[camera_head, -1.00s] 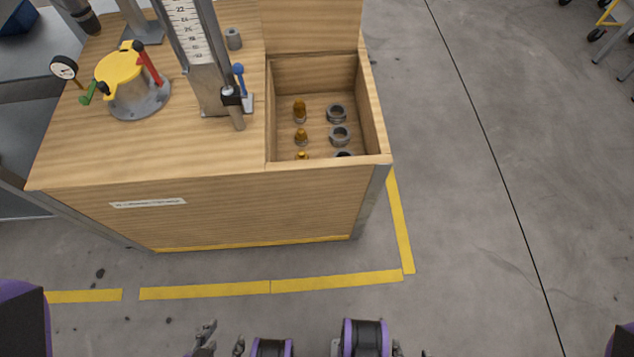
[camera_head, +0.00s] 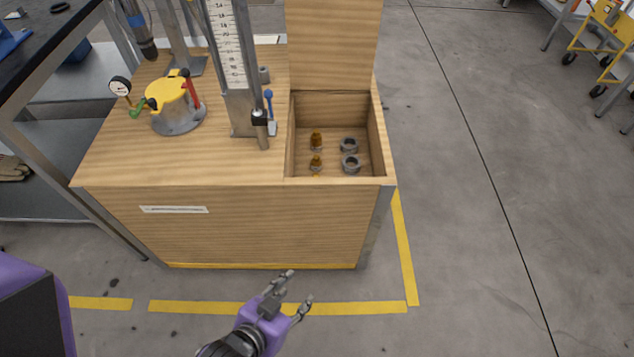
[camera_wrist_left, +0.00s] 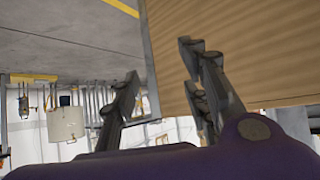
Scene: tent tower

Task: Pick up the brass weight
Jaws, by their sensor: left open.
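Two small brass weights show inside an open wooden bin at the right end of the wooden bench: a far brass weight (camera_head: 316,140) and a nearer brass weight (camera_head: 316,162). A sliver of a third brass piece shows at the bin's front wall, which hides most of it. I cannot tell which one the task names. My left gripper (camera_head: 298,291) is open and empty, low in front of the bench and apart from the bin. Its two fingers also show in the left wrist view (camera_wrist_left: 165,72), with the wooden bench side behind them. My right gripper is not in view.
Grey rings (camera_head: 350,162) sit beside the weights. The bin's lid (camera_head: 333,45) stands open at the back. A scale column (camera_head: 236,70) and a yellow-topped pot (camera_head: 176,105) stand left of the bin. Open floor (camera_head: 460,200) lies to the right.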

